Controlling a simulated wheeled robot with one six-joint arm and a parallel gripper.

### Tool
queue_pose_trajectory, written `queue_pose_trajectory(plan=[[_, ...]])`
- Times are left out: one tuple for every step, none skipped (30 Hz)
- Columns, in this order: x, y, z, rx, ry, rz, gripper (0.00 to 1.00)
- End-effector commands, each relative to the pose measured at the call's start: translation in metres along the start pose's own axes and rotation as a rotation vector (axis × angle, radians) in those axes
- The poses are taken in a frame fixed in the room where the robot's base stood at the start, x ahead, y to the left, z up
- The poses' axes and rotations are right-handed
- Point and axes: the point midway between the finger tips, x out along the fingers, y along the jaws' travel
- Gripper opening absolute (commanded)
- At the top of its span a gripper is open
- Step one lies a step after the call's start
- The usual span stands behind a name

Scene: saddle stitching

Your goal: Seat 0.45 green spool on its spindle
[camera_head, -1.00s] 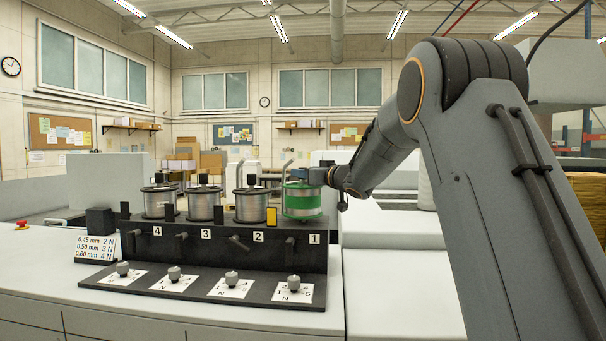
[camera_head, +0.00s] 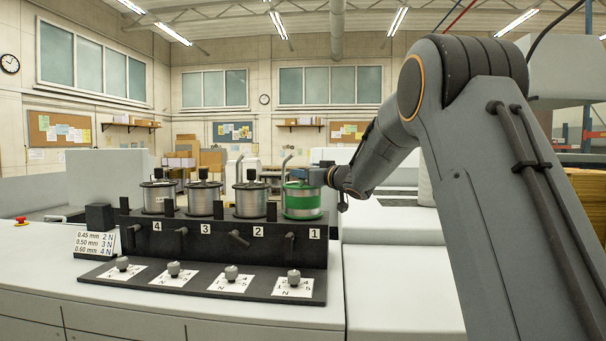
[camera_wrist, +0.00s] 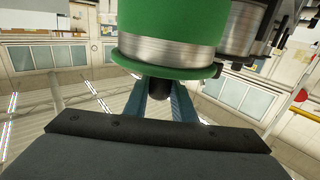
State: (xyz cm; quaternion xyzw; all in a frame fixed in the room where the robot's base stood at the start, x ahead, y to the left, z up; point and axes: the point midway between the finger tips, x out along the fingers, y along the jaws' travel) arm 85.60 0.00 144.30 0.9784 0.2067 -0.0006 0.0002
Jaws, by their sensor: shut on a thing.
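The green spool (camera_head: 302,201) stands upright over position 1, at the right end of the black rack (camera_head: 200,240). Its top rim looks about level with the neighbouring spools. Its base sits at the rack's top edge. The spindle under it is hidden, so I cannot tell whether it is fully down. My gripper (camera_head: 318,176) reaches in from the right at the spool's top. In the wrist view, the green spool (camera_wrist: 170,30) fills the upper middle, and the blue fingers of my gripper (camera_wrist: 158,95) are shut on its dark top knob.
Three silver spools (camera_head: 251,201) stand on positions 2, 3 and 4, the nearest close beside the green one. Knobs (camera_head: 293,278) on numbered dials line the rack's front. A tension card (camera_head: 95,243) stands at left. The white surface right of the rack is clear.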

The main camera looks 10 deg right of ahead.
Motion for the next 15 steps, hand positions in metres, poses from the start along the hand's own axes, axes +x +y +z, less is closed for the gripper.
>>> queue_pose_trajectory(plan=[[-0.0002, -0.0004, -0.0062, -0.003, 0.011, -0.001, 0.00], [-0.0002, -0.0004, -0.0057, -0.003, 0.011, -0.001, 0.00], [-0.0001, -0.0004, -0.0050, -0.003, 0.011, -0.001, 0.00], [-0.0002, -0.0004, -0.0045, -0.003, 0.011, -0.001, 0.00], [-0.0002, -0.0004, -0.0040, -0.003, 0.011, -0.001, 0.00], [-0.0002, -0.0004, -0.0033, -0.003, 0.011, -0.001, 0.00], [-0.0002, -0.0004, -0.0027, -0.003, 0.011, -0.002, 0.00], [-0.0002, -0.0005, -0.0030, -0.003, 0.011, -0.002, 0.27], [-0.0002, -0.0005, -0.0030, -0.003, 0.011, -0.002, 0.34], [-0.0002, -0.0004, -0.0026, -0.003, 0.010, -0.001, 0.39], [-0.0002, -0.0004, -0.0020, -0.003, 0.009, -0.001, 0.44], [-0.0002, -0.0003, -0.0011, -0.002, 0.008, -0.001, 0.45], [-0.0001, -0.0003, -0.0005, -0.002, 0.007, -0.001, 0.45], [-0.0001, -0.0003, -0.0001, -0.002, 0.006, -0.001, 0.45], [-0.0001, -0.0002, 0.0005, -0.001, 0.005, -0.001, 0.45]])
